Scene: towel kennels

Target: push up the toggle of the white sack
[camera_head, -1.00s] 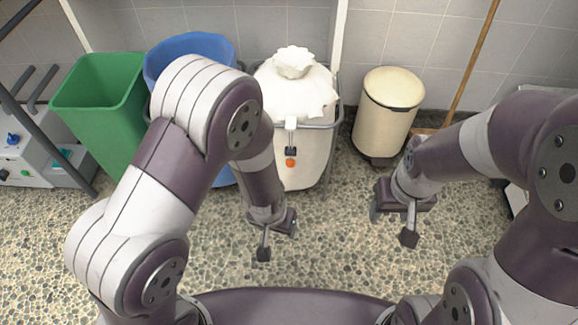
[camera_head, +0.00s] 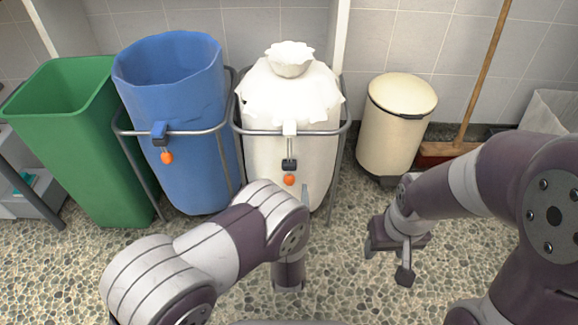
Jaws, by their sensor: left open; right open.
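The white sack (camera_head: 292,160) stands upright in a metal-framed stand, its top gathered into a ruffled tuft. My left gripper (camera_head: 288,284) is in front of the sack's lower right part, below the toggle. It is mostly hidden by my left arm, and its fingers are hard to make out. I see no contact with the toggle. My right gripper (camera_head: 391,257) is open and empty above the floor, right of the sack.
A blue sack (camera_head: 180,90) with its own orange-ball toggle (camera_head: 166,157) stands left of the white one, open at the top. A green bin (camera_head: 75,150) is further left. A cream pedal bin (camera_head: 393,125) and a broom (camera_head: 478,85) stand to the right. The speckled floor in front is clear.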

